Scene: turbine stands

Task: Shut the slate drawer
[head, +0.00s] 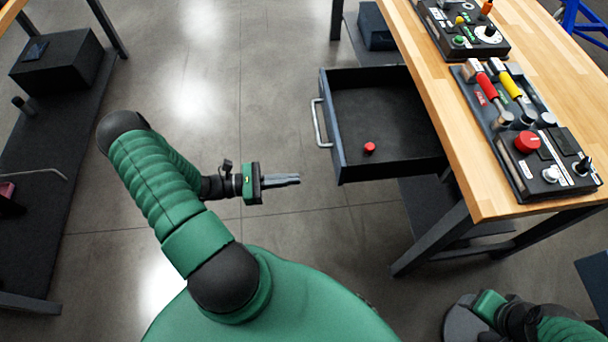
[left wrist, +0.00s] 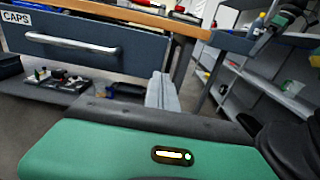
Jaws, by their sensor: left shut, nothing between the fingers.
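The slate drawer (head: 385,112) stands pulled out from under the wooden workbench in the head view, with a small red object (head: 370,148) inside. Its silver bar handle (head: 320,123) is on the left-facing front. In the left wrist view the drawer front (left wrist: 130,50) carries a CAPS label and the handle (left wrist: 75,45). My left gripper (head: 297,179) is shut and empty, a little in front of the drawer's near front corner, its fingers pointing right. The fingers also show in the left wrist view (left wrist: 162,92). My right arm shows at the bottom right; its fingers are not seen.
The workbench top (head: 450,100) holds control panels (head: 540,165) with levers and knobs. A bench leg (head: 430,240) stands below the drawer. A dark shelf with a black box (head: 60,70) is at the left. Floor between is clear.

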